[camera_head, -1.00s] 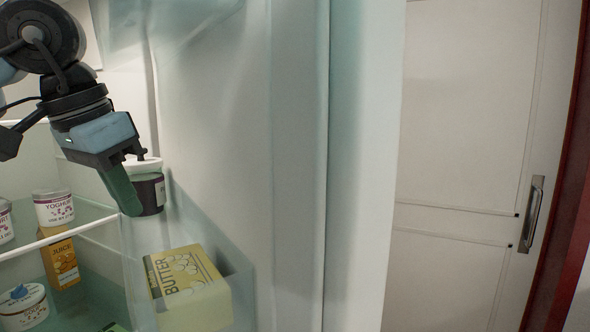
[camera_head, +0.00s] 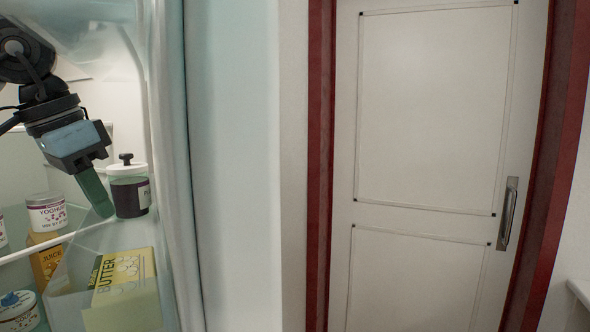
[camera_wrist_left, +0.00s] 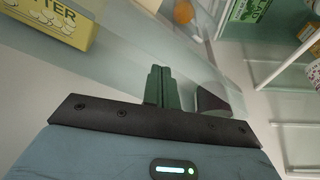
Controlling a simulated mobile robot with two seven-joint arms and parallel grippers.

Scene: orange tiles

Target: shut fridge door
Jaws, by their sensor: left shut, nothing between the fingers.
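The fridge door (camera_head: 232,160) stands open in the head view, seen nearly edge-on. Its inner side carries a clear shelf with a yellow butter box (camera_head: 124,285) and a dark jar with a white lid (camera_head: 130,195). My left gripper (camera_head: 97,192) points down beside the jar, on the inner side of the door. Its green fingers are shut and empty; whether they touch the jar or door is unclear. In the left wrist view the closed fingers (camera_wrist_left: 158,86) show below the butter box (camera_wrist_left: 52,22). My right gripper is out of view.
Inside the fridge at left are yoghurt tubs (camera_head: 47,213), a juice carton (camera_head: 46,258) and a soup tub (camera_head: 17,308) on shelves. A white room door (camera_head: 430,115) with a red frame and metal handle stands at right.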

